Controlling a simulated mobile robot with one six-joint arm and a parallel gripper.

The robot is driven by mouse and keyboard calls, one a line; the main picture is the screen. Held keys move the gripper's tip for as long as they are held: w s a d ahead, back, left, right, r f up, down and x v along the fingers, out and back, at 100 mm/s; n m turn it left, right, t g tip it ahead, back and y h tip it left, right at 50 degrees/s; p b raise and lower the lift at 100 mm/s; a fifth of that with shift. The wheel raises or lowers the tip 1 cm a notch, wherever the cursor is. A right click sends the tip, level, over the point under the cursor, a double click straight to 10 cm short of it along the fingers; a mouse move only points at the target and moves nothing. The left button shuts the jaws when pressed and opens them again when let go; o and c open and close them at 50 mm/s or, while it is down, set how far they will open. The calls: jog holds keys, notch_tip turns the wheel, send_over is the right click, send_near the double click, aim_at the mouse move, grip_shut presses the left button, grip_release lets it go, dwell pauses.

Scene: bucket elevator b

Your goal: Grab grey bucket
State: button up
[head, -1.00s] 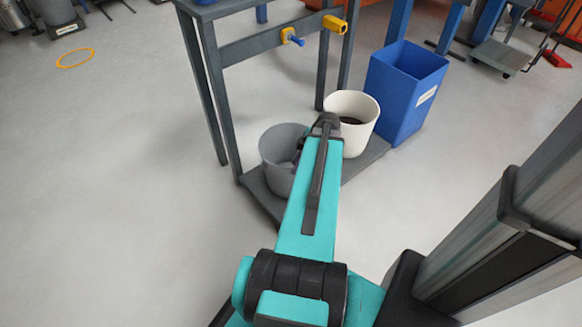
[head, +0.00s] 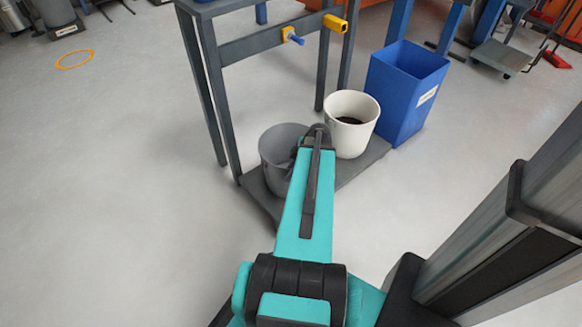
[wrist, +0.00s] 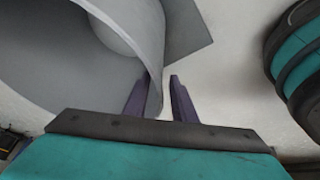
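The grey bucket (head: 272,150) stands upright on the low grey shelf (head: 258,193), left of a white bucket. My gripper is at its right side in the head view, mostly hidden behind my arm. In the wrist view the bucket (wrist: 150,40) fills the upper left. My gripper (wrist: 160,96) is open there. Its left finger is on the bucket's inner side and its right finger outside. The wall's edge lies between them, with a gap to the right finger. Whether the left finger touches the wall I cannot tell.
The white bucket (head: 352,138) with dark contents stands close by on the same shelf. A blue bin (head: 400,100) is to its right. A grey frame (head: 205,100) with a blue and yellow fitting (head: 292,36) rises behind.

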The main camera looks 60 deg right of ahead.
jog(key=b+x, duration=0.1)
jog(key=x, duration=0.3)
jog(key=shift+w, duration=0.1)
dwell(0.4)
grip_shut()
dwell(1.3)
